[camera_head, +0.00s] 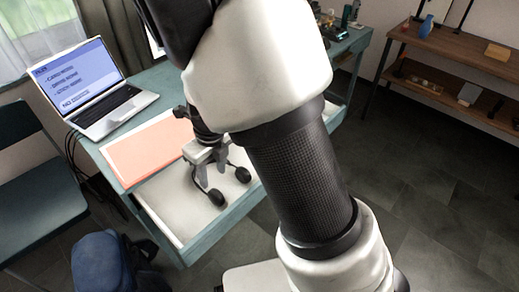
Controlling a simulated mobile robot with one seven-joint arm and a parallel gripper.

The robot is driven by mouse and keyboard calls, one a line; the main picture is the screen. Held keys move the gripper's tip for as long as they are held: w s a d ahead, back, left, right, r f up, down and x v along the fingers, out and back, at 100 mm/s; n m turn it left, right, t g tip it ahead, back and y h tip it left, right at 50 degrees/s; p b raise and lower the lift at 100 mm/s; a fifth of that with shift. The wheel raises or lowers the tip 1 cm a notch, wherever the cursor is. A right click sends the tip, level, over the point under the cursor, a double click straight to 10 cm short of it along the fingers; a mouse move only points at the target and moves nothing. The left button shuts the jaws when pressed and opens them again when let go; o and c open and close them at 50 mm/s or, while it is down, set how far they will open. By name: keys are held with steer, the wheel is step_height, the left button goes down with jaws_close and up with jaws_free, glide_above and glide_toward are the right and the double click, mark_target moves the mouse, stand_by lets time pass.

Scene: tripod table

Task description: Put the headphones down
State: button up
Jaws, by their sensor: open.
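My gripper (229,186) is at the picture's centre-left, below my arm. The gripper is open and over the pale inside of an open drawer (170,213) in the teal desk (160,88). My arm covers much of the desk and the right part of the drawer.
An open laptop (115,107) and a salmon-coloured flat item (150,148) lie on the desk, left of my gripper. A teal chair (38,203) and a blue bag (100,262) stand at the left. A wooden shelf (455,48) is at the far right, with clear floor before it.

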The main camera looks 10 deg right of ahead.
steer(key=s+d+r+n+t+y, duration=0.1)
steer(key=s+d+r+n, duration=0.2)
steer(key=r+n, duration=0.5)
steer(key=s+d+r+n+t+y, duration=0.1)
steer(key=s+d+r+n, duration=0.3)
steer(key=r+n, duration=0.45)
steer(key=s+d+r+n+t+h, duration=0.2)
steer(key=s+d+r+n, duration=0.4)
steer(key=n, duration=0.6)
steer(key=s+d, duration=0.1)
steer(key=s, duration=0.1)
steer(key=shift+s+d+r+h, duration=0.15)
steer(key=shift+s+r+h, duration=0.2)
steer(key=shift+h, duration=0.05)
